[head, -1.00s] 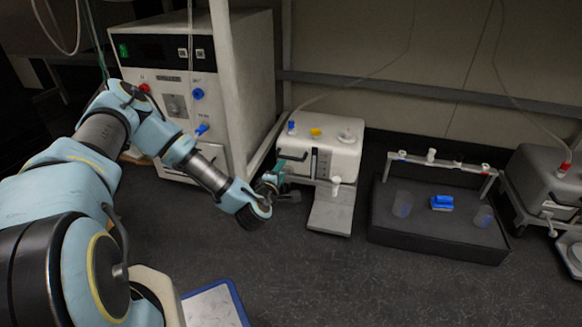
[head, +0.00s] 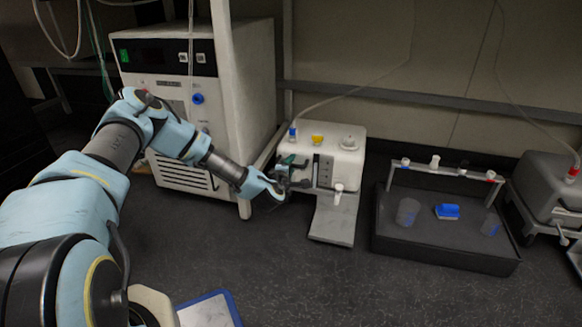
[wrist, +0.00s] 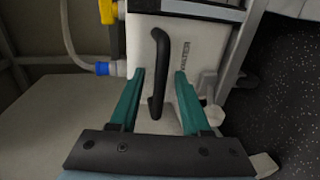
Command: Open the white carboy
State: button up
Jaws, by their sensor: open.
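The white carboy (head: 340,160) is a white box-shaped vessel at the middle of the head view. It has blue, yellow and white fittings on top and a white tap (head: 338,192) at its front. My gripper (head: 303,174) is at its left front side. In the wrist view the carboy's white face (wrist: 142,40) fills the upper middle, and a black bar handle (wrist: 160,70) is on it. The green fingers of my gripper (wrist: 160,75) are open, one on each side of the handle. I cannot tell whether they touch it.
A grey plate (head: 333,222) lies in front of the carboy. To the right is a dark tray (head: 440,247) with cups, a blue block and a rail above. A grey carboy (head: 548,195) stands at far right. A large white control cabinet (head: 245,80) stands behind my arm.

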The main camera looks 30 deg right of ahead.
jog(key=shift+c, duration=0.3)
grip_shut()
dwell(1.0)
